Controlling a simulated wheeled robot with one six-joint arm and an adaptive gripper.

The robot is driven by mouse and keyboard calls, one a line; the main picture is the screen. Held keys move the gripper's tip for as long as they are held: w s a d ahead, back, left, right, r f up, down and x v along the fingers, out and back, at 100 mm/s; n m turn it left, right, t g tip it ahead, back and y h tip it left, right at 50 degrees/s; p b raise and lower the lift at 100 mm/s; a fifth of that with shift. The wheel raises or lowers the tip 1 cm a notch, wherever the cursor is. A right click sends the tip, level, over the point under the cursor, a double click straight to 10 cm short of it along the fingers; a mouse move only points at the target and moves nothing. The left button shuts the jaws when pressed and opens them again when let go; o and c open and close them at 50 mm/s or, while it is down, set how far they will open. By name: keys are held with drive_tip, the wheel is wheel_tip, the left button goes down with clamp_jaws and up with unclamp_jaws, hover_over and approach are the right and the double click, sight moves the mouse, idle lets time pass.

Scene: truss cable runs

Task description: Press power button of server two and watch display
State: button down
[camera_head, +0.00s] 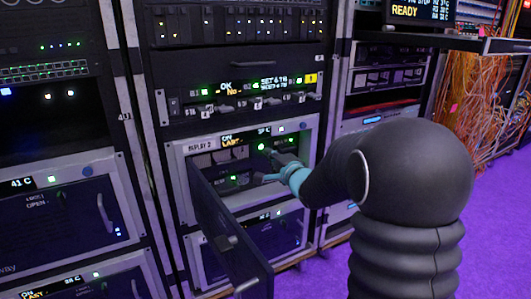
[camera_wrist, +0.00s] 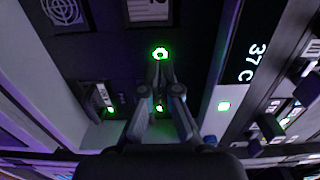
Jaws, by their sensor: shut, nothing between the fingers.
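The server unit labelled like "REPLAY 2" (camera_head: 200,146) sits in the middle rack with its dark front door (camera_head: 228,236) swung open to the left. Its small display (camera_head: 232,138) shows "ON" and a second line I cannot read fully. A green-lit round button (camera_head: 261,148) glows inside; it also shows as a bright green ring in the wrist view (camera_wrist: 160,53). My gripper (camera_head: 272,155) is shut and empty, inside the opening. In the wrist view its fingertips (camera_wrist: 159,72) lie just below the ring; I cannot tell whether they touch it.
A unit reading "OK" (camera_head: 226,87) sits above, and another unit (camera_head: 275,233) below. A left rack unit shows "41 C" (camera_head: 22,184). The open door juts out beside my arm. Orange cables (camera_head: 478,105) hang at the right above the clear purple floor (camera_head: 490,230).

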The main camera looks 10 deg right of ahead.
drive_tip(key=x, duration=0.2)
drive_tip(key=shift+w+a, duration=0.1)
drive_tip(key=shift+w, duration=0.3)
drive_tip(key=shift+w+a+r+p, duration=0.1)
drive_tip(key=shift+w+p, duration=0.2)
drive_tip(key=shift+w, duration=0.05)
drive_tip(key=shift+w+a+r+p, duration=0.15)
drive_tip(key=shift+w+p, duration=0.1)
drive_tip(key=shift+w, duration=0.15)
drive_tip(key=shift+a, duration=0.15)
drive_tip(key=shift+f, duration=0.1)
drive_tip(key=p, duration=0.1)
approach(260, 146)
drive_tip(key=v, duration=0.5)
drive_tip(key=shift+s+d+f, duration=0.1)
drive_tip(key=shift+s+d, duration=0.1)
drive_tip(key=shift+d, duration=0.1)
